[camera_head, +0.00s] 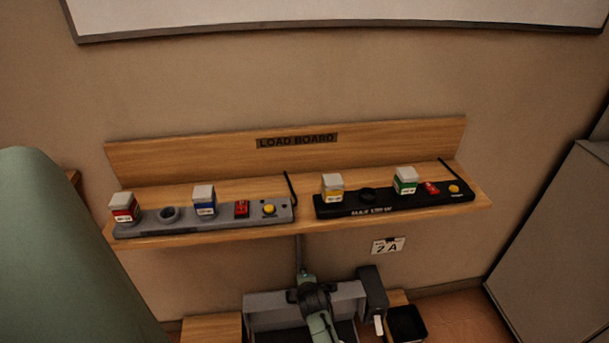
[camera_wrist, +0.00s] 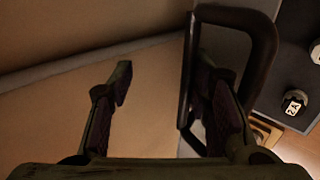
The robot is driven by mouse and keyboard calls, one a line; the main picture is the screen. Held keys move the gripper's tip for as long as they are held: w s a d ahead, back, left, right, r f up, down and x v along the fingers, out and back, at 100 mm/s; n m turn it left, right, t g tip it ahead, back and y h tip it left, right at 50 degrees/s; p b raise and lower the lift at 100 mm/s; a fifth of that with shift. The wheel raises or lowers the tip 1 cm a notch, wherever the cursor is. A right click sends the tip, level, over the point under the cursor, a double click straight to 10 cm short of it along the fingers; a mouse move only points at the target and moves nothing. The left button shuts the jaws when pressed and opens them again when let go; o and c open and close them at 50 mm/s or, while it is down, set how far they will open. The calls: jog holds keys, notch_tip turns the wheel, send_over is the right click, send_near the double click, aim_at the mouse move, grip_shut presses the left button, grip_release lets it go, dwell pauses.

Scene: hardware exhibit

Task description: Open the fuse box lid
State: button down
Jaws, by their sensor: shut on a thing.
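The grey fuse box (camera_head: 262,318) sits low at the wall, below the shelf in the head view. A grey panel stands along its back and a dark area shows in front; my arm covers the middle, so the lid's exact angle is unclear. My gripper (camera_head: 312,291) is at this panel. In the wrist view a black loop handle (camera_wrist: 262,55) stands at the right finger of my gripper (camera_wrist: 165,90). The handle's near bar lies between the fingers, and the right finger overlaps the loop. My gripper is shut on this handle.
A wooden shelf (camera_head: 465,199) with two fuse strips, one grey and one black, runs above my gripper. A dark box (camera_head: 371,284) with a white lever and a black bin (camera_head: 408,325) stand right of the fuse box.

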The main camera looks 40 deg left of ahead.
jog(key=shift+s+a+f, duration=0.1)
jog(key=shift+s+f, duration=0.2)
jog(key=shift+f, duration=0.55)
jog(key=c, duration=1.5)
grip_release()
jog(key=shift+w+a+f, duration=0.1)
jog(key=shift+a+f, duration=0.05)
jog(key=shift+f, duration=0.3)
jog(key=shift+c, duration=1)
jog(key=shift+w+r, duration=0.2)
jog(key=shift+r, duration=0.1)
jog(key=shift+w+d+r, duration=0.15)
jog(key=shift+d+r, duration=0.1)
jog(key=shift+d, duration=0.1)
jog(key=shift+d+r, duration=0.45)
jog(key=shift+r, duration=0.1)
jog(key=v, duration=1)
jog(key=shift+s, duration=0.5)
